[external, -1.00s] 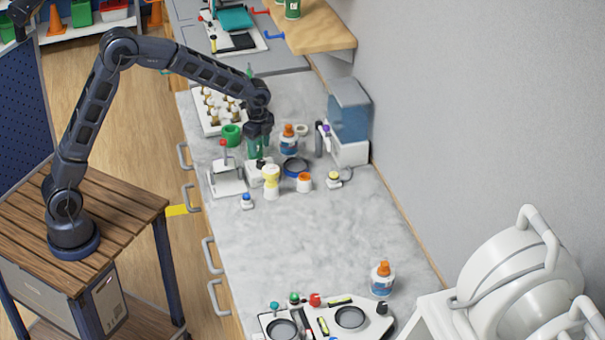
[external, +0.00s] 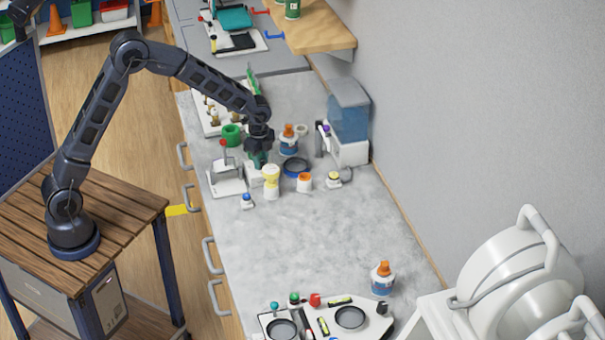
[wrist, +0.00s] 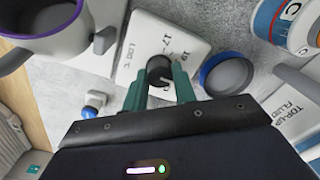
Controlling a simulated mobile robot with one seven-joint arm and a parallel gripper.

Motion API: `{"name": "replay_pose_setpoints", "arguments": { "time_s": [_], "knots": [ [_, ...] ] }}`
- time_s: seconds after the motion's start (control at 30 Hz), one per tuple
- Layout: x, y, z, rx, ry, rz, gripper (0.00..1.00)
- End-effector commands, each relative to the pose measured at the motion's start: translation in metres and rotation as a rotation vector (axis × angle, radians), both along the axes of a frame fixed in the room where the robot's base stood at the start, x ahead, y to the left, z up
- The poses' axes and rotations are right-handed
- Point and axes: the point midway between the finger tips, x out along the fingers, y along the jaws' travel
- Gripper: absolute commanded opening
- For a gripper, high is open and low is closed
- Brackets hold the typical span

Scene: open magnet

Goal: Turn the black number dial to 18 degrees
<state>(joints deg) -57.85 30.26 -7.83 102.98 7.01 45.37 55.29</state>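The black number dial (wrist: 158,67) sits on a white box (wrist: 147,32) with printed marks; 17 and 19 are legible on the face near it. In the external view the box (external: 254,178) stands on the counter under my gripper, and the dial is hidden. My gripper (wrist: 160,76) points down at the dial, its two green fingers apart, one on each side of it. I cannot tell whether they touch it. A pale mark shows at the dial's near side; its exact reading is unclear. In the external view my gripper (external: 258,160) is low over the box.
A blue-rimmed dish (wrist: 227,74) lies right of the box. A purple-rimmed cup (wrist: 40,20) on a stand and a blue-knobbed piece (wrist: 94,101) are left. A labelled bottle (wrist: 290,22) is upper right.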

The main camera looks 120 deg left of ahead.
Motion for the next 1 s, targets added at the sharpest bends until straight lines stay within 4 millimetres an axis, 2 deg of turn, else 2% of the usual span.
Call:
{"name": "replay_pose_setpoints", "arguments": {
  "time_s": [0.03, 0.07, 0.47, 0.67, 1.0],
  "knots": [
    [0.0000, 0.0000, 0.0001, 0.000, 0.000, 0.000, 0.10],
    [0.0000, 0.0000, 0.0001, 0.000, 0.000, 0.000, 0.04],
    [0.0007, -0.0002, 0.0004, 0.001, 0.000, 0.065, 0.05],
    [0.0007, 0.0002, 0.0005, 0.001, 0.001, 0.198, 0.05],
    [0.0012, 0.0007, 0.0003, 0.001, 0.000, 0.515, 0.05]
  ]
}}
